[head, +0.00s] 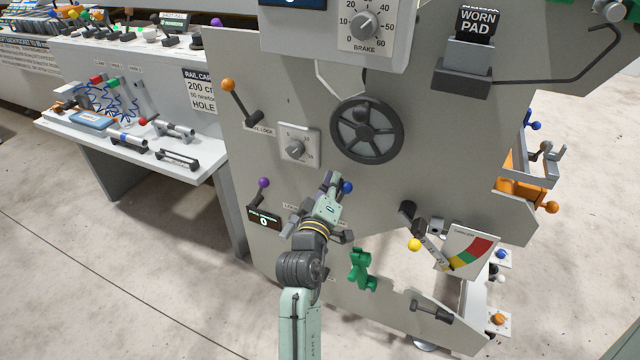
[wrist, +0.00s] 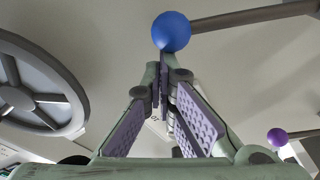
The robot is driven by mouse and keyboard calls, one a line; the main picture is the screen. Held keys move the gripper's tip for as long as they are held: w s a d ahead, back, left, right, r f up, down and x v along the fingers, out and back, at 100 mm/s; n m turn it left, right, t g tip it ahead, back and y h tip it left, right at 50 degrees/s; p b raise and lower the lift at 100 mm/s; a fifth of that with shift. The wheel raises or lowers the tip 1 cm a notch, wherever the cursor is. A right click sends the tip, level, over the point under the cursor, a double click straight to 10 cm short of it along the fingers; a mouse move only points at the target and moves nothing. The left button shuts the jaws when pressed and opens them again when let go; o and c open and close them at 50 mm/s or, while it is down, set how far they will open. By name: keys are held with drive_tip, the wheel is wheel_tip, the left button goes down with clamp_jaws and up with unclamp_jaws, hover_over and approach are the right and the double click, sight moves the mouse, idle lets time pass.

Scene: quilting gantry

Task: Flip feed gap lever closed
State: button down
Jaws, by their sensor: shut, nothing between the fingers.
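A lever with a blue ball knob (head: 347,187) sits on the grey machine panel, below the handwheel. Its label is hidden behind my gripper, so I cannot read whether it is the feed gap lever. My gripper (head: 330,182) is beside the blue knob in the head view, with its fingers shut and empty. In the wrist view the fingertips (wrist: 168,72) meet just below the blue knob (wrist: 171,31). They look very close to it; I cannot tell if they touch. The lever's dark rod (wrist: 250,17) runs right from the knob.
A black handwheel (head: 366,131) is above my gripper. A purple-knobbed lever (head: 264,183) and a small display (head: 263,218) reading 0 are at left. A green figure-shaped part (head: 361,269) and a yellow-knobbed lever (head: 414,244) are at lower right.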

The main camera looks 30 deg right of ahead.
sight(346, 188)
drive_tip(key=shift+s+d+f+m+h+b, duration=0.2)
drive_tip(key=shift+s+d+m+b, duration=0.25)
drive_tip(key=shift+s+m, duration=0.2)
drive_tip(key=shift+s+d+f+m+h+b, duration=0.15)
drive_tip(key=shift+s+d+m+b, duration=0.15)
drive_tip(key=shift+s+d+m, duration=0.3)
drive_tip(key=shift+a, duration=0.1)
